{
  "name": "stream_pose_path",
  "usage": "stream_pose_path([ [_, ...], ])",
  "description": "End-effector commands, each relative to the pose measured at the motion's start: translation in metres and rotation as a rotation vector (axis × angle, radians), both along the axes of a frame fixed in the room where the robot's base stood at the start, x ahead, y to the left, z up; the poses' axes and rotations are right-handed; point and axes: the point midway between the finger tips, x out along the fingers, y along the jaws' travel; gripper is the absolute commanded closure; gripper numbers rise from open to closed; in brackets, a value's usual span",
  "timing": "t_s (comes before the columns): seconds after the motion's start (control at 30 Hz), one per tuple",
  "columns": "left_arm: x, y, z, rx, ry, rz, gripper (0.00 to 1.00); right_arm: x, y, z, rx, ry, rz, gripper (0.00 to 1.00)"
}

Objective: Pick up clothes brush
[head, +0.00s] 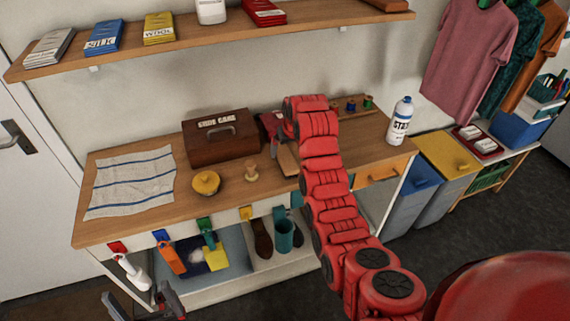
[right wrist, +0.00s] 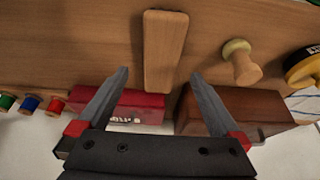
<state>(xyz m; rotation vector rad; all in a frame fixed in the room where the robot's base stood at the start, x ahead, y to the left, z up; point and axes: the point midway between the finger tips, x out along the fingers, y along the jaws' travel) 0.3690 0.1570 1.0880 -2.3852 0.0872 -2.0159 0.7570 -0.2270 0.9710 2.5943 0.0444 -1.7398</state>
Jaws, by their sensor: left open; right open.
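The clothes brush, seen as a plain wooden block (right wrist: 166,48), lies on the wooden worktop. In the head view its end (head: 287,160) shows just below my right gripper, and my red arm hides part of it. My right gripper (right wrist: 158,78) is open and empty. In the right wrist view its two fingers point toward the brush, one on either side of it, with no contact visible. My left gripper (head: 145,302) is open at the lower left of the head view, low in front of the workbench and far from the brush.
Near the brush stand a wooden knob-handled tool (head: 250,171), a yellow tin (head: 206,183), a brown shoe care box (head: 221,148), a red box (right wrist: 130,105) and thread spools (head: 351,106). A striped cloth (head: 130,184) lies left. A shelf (head: 215,37) runs above.

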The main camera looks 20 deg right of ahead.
Motion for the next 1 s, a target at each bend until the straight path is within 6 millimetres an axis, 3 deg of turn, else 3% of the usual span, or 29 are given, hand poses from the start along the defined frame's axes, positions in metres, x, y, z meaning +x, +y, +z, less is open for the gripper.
stream_pose_path([
  [0.27,0.0,0.0,0.014,0.0,0.001,0.0,0.0,0.007,0.001,-0.014,0.0,0.003,0.001,0.0],
  [0.43,0.0,0.0,0.029,0.0,0.001,0.0,0.0,0.015,0.002,-0.032,0.0,0.002,0.001,0.0],
  [0.63,0.0,0.0,0.032,0.0,0.001,0.0,0.0,0.022,0.002,-0.05,0.0,0.001,0.001,0.0],
  [0.97,0.0,0.0,0.032,0.0,0.001,0.0,0.0,0.024,0.002,-0.055,0.0,-0.002,0.001,0.0],
  [1.0,0.0,0.0,0.032,0.0,0.001,0.0,0.0,0.024,0.001,-0.055,0.0,-0.002,0.001,0.05],
])
